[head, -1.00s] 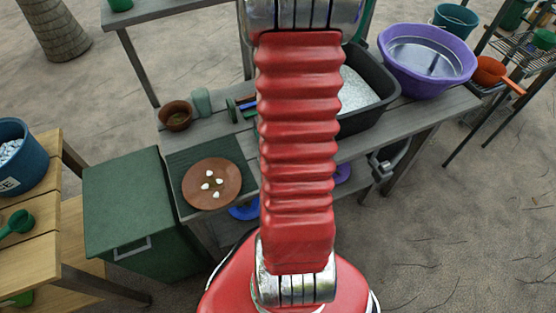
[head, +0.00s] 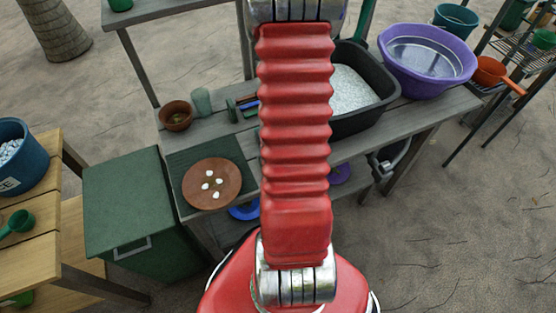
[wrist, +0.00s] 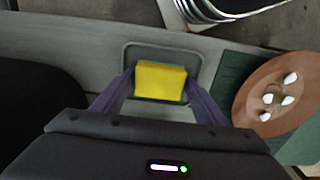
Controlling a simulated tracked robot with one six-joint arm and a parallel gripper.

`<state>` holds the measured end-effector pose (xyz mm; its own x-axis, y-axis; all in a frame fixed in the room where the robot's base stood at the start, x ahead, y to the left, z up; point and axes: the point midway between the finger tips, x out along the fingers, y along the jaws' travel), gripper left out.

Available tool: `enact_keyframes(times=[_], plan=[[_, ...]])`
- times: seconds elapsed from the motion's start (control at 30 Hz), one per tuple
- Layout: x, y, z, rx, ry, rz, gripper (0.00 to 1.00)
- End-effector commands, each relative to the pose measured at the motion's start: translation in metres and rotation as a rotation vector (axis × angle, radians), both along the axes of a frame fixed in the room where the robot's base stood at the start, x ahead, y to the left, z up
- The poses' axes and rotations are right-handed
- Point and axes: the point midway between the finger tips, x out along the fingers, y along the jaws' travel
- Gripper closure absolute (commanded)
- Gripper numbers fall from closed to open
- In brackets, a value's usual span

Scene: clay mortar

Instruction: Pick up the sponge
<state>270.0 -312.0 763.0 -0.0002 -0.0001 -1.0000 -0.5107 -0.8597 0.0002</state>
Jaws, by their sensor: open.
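The yellow sponge (wrist: 161,84) is in the wrist view, at the middle, over a grey rounded tray (wrist: 140,50) on the wooden counter. My gripper (wrist: 160,76) is open, with one purple finger on each side of the sponge. I cannot tell whether the fingers touch it. In the head view my red arm hides the sponge and the gripper.
A brown plate with white pebbles (head: 212,194) lies on a green mat. A black basin (head: 378,105) of pale grains and a purple tub (head: 427,60) of water stand on the counter. A small brown pot (head: 175,121) stands at its left.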

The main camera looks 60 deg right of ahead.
Motion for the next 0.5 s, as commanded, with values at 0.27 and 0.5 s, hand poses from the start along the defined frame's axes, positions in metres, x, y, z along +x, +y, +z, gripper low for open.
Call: enact_keyframes(times=[0.27, 0.5], plan=[[0.0000, 0.0000, 0.0002, 0.000, 0.000, 0.000, 0.34], [0.0000, 0.0000, 0.0002, 0.000, 0.000, 0.000, 0.49]])
